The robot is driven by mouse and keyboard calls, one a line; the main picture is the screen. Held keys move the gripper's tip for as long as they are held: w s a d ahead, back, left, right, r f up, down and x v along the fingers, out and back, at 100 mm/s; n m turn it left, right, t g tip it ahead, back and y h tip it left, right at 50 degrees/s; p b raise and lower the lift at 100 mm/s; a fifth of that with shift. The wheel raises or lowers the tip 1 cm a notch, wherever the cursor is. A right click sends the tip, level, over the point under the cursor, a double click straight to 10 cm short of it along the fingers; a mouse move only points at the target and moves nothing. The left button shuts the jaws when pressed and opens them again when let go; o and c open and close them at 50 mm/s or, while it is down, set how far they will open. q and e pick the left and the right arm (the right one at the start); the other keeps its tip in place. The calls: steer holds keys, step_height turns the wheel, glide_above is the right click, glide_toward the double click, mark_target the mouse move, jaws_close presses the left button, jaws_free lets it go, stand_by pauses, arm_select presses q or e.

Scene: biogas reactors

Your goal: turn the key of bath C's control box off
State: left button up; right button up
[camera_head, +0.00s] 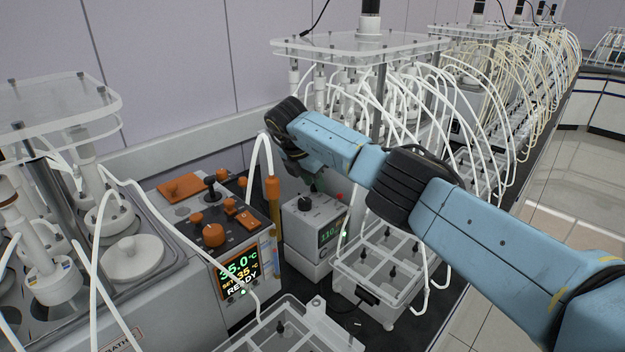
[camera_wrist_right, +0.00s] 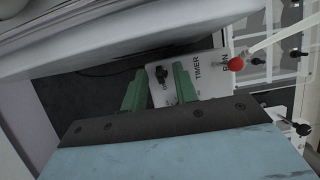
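A control box (camera_head: 188,232) with a dark top panel stands left of centre in the head view. Its screen (camera_head: 238,273) reads 35.0 °C, SET 35 °C, READY. Its top has orange knobs (camera_head: 213,234), a black lever (camera_head: 210,188) and small orange parts; I cannot tell which is the key. The bath letter is not readable. My right gripper shows in the wrist view (camera_wrist_right: 158,80), its green fingers apart and empty, towards a black knob (camera_wrist_right: 161,73) on a timer box; contact cannot be told. My left gripper is not in view.
The white timer box (camera_head: 312,226), with a red RUN button (camera_wrist_right: 236,63), stands right of the control box. An orange post (camera_head: 273,198) stands between them. White tubes, glass-topped reactors (camera_head: 358,47) and clear racks (camera_head: 385,262) crowd the bench.

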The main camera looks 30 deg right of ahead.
steer(key=shift+c, duration=0.3)
jaws_close()
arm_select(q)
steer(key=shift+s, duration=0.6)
